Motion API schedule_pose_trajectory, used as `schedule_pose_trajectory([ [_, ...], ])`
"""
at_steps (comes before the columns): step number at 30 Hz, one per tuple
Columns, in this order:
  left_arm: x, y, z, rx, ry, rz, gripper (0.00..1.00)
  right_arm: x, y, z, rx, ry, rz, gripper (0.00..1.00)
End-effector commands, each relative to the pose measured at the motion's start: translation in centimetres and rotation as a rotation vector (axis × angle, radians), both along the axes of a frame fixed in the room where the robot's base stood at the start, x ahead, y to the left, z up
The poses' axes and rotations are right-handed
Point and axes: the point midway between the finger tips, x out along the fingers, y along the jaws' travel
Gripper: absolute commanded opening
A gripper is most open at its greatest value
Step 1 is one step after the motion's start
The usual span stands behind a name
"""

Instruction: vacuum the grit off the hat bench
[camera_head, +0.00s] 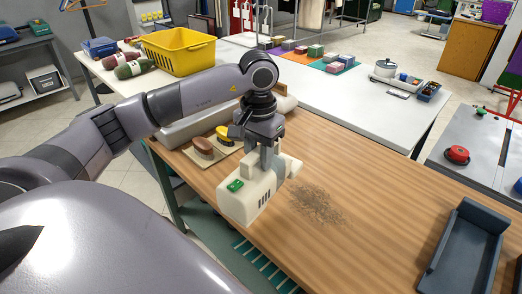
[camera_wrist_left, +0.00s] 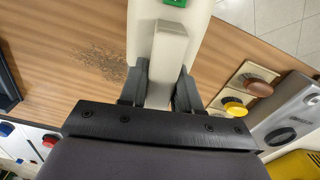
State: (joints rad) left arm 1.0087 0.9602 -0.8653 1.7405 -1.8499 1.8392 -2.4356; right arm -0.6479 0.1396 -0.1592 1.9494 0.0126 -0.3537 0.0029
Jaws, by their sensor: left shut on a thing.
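The hat bench (camera_head: 385,215) is a wood-topped table in the head view. A patch of dark grit (camera_head: 317,204) lies on its top and also shows in the left wrist view (camera_wrist_left: 103,62). A cream hand vacuum (camera_head: 248,200) with a green button and dark vent slots is at the bench's near left edge, left of the grit. My right gripper is not in view.
A dark grey tray (camera_head: 463,250) stands at the bench's right end. Behind is a white table with a yellow basket (camera_head: 178,50). The wood between grit and tray is clear.

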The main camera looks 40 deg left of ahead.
Motion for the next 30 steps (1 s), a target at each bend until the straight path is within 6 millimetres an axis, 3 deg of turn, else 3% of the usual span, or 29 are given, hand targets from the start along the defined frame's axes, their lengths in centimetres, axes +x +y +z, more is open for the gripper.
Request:
schedule_pose_trajectory([
  [18, 0.0, 0.0, -5.2, -0.001, -0.004, 0.001, 0.0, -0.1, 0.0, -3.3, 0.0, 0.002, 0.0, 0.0],
  [30, 0.1, -0.1, -5.7, -0.001, -0.005, 0.0, 0.0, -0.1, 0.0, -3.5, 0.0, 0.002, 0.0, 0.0],
])
